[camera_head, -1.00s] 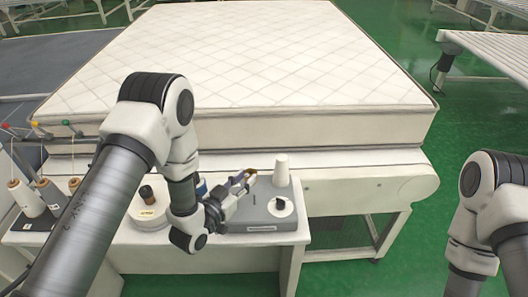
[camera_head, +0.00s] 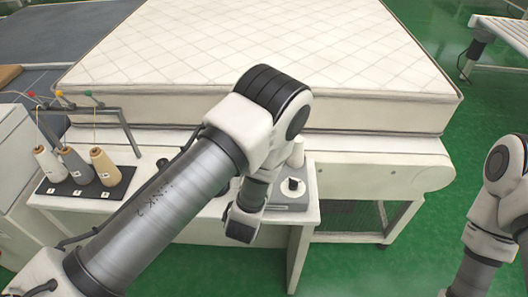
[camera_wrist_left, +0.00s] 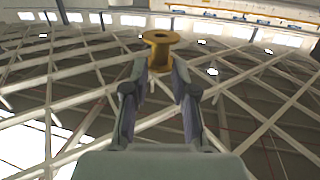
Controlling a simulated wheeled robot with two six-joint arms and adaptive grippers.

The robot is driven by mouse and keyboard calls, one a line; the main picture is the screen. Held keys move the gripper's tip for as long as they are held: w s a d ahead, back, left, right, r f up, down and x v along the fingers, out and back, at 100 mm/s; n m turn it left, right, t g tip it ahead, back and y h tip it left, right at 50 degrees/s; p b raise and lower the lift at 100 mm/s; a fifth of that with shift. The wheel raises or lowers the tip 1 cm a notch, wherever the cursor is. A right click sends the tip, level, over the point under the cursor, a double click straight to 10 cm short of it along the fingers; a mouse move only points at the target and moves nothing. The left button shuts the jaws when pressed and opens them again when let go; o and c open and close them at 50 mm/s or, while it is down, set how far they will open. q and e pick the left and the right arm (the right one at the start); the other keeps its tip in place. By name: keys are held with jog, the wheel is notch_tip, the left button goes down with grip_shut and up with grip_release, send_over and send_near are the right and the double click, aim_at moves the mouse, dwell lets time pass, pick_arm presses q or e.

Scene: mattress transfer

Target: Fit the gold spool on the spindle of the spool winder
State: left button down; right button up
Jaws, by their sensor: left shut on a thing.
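In the left wrist view my left gripper (camera_wrist_left: 160,70) is shut on the gold spool (camera_wrist_left: 160,38), a small flanged reel held at the fingertips. The roof fills the background there, so the gripper points upward. In the head view my left arm hides this gripper and the spool. The grey spool winder (camera_head: 292,208) sits on the white side table, partly hidden behind my arm. It carries a white cone (camera_head: 298,153) and a white disc with a dark knob (camera_head: 293,185); I cannot tell which part is the spindle. My right gripper is out of view.
Several thread cones stand on a black board (camera_head: 72,189) at the left, under a rack (camera_head: 90,110) with coloured beads. The large mattress (camera_head: 270,50) lies behind the table (camera_head: 301,228).

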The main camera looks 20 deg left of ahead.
pick_arm(q)
jog(key=f+b, duration=0.2)
jog(key=f, duration=0.1)
jog(key=f+b, duration=0.1)
jog(key=f, duration=0.1)
jog(key=shift+w+a+f, duration=0.2)
jog(key=shift+w+a, duration=0.1)
jog(key=shift+w, duration=0.05)
jog(key=shift+f+b, duration=0.25)
jog(key=shift+b, duration=0.05)
jog(key=shift+s+d, duration=0.1)
jog(key=shift+s, duration=0.15)
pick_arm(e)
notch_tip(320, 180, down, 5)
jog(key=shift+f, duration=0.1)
pick_arm(q)
jog(key=shift+w, duration=0.15)
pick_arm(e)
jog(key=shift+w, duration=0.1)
pick_arm(q)
jog(key=shift+f+b, duration=0.2)
jog(key=shift+b, duration=0.15)
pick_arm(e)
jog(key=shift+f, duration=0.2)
pick_arm(q)
jog(key=shift+f+b, duration=0.3)
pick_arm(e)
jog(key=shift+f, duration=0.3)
